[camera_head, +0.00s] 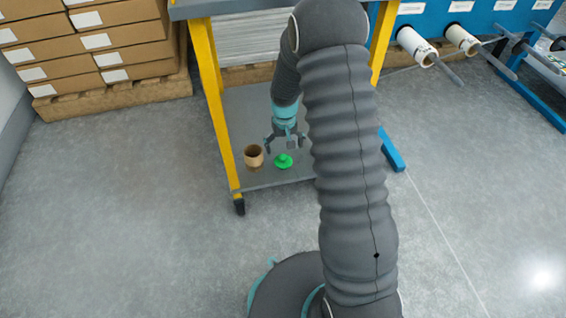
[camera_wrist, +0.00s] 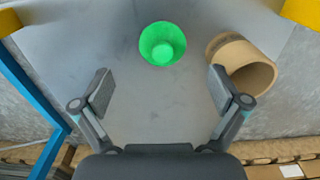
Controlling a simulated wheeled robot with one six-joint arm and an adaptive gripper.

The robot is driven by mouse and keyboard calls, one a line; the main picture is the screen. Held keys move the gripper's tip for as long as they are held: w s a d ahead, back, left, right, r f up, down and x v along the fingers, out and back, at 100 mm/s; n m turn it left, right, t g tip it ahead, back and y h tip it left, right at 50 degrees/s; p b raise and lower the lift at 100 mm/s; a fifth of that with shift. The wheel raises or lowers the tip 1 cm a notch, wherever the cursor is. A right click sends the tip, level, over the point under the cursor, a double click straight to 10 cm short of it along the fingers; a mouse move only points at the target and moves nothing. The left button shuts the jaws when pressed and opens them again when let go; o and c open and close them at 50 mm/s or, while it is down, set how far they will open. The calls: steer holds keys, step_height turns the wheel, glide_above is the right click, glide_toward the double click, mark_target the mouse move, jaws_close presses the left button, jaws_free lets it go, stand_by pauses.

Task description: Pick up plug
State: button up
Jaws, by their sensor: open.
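The bright green plug (camera_head: 284,161) sits on the grey lower shelf of the cart. It has a wide round flange and a narrower raised middle. It also shows in the wrist view (camera_wrist: 162,44), at top centre. My gripper (camera_head: 285,146) is above the shelf, close to the plug. In the wrist view my gripper (camera_wrist: 160,82) has its two fingers spread wide with nothing between them. The plug lies just beyond the fingertips there, roughly centred between them. I cannot tell the exact height gap.
In the wrist view the tube (camera_wrist: 250,68) is partly behind the right finger. The cart's yellow legs (camera_head: 215,105) and upper deck frame the shelf (camera_head: 262,180). Stacked boxes stand at the back left.

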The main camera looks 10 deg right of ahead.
mark_target(283, 157)
steer(key=shift+a+f+b, duration=0.15)
steer(key=shift+f+b, duration=0.4)
steer(key=shift+f, duration=2.35)
steer(key=c, duration=1.9)
steer(key=shift+o, duration=0.2)
steer(key=shift+s, duration=0.1)
